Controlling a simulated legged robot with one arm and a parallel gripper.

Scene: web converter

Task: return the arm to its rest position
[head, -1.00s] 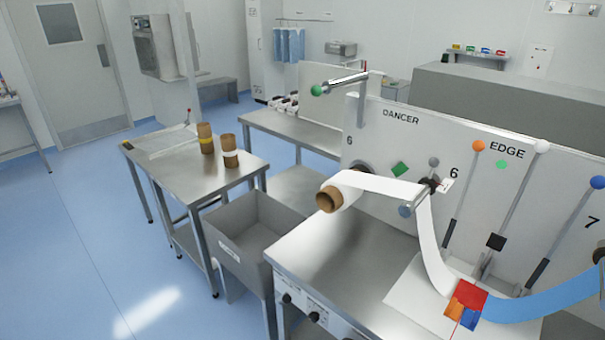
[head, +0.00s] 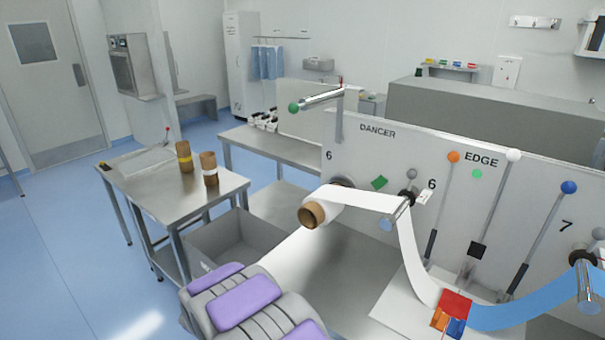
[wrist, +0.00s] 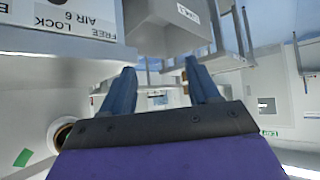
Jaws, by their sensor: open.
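My gripper (wrist: 158,68) shows in the wrist view with two blue fingers apart and nothing between them. Its purple body fills the bottom of that view. In the head view my grey arm (head: 245,305) with purple pads reaches in from the bottom, left of centre, in front of the machine bench. The fingers are not clearly seen in the head view.
A white web roll (head: 322,205) sits on the machine panel (head: 350,160), its web running to a red block (head: 455,303). The grey bin (head: 235,243) stands beside the bench. A steel table (head: 150,185) holds two brown cores (head: 210,168). The floor at left is clear.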

